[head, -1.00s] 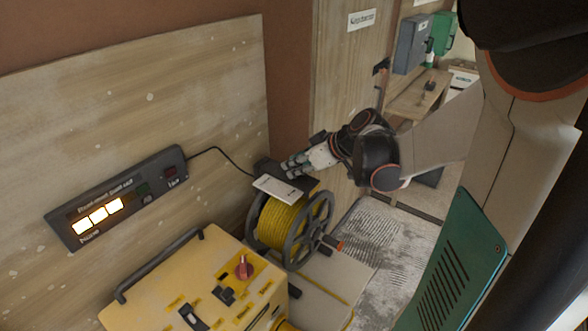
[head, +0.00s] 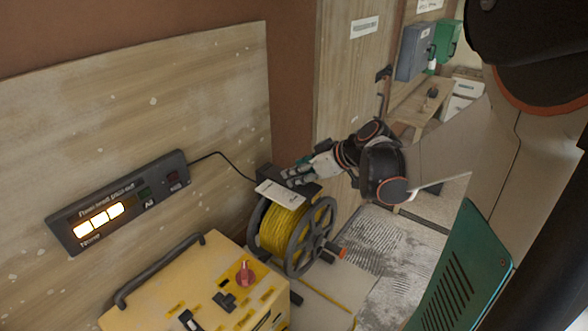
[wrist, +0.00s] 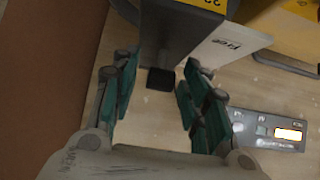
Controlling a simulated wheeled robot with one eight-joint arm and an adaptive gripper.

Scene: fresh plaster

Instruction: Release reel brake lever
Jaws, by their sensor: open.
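The reel (head: 293,235) is a grey spoked drum wound with yellow cable. A dark housing with a pale plate (head: 280,194) stands at its top. In the wrist view the pale plate (wrist: 226,46) reads "Free", beside a dark grey body (wrist: 180,30). A small black block (wrist: 160,80) shows between the fingers; I cannot tell whether it is the brake lever's end. My gripper (head: 292,177) is at the housing, behind the plate. In the wrist view its green-padded fingers (wrist: 160,74) are open on either side of the block, with no clear contact.
A yellow machine (head: 205,290) with a black handle and red knob stands in front of the reel. A black panel (head: 118,202) with lit squares hangs on the left board, its cable running to the housing. A workbench (head: 425,103) is at the back right.

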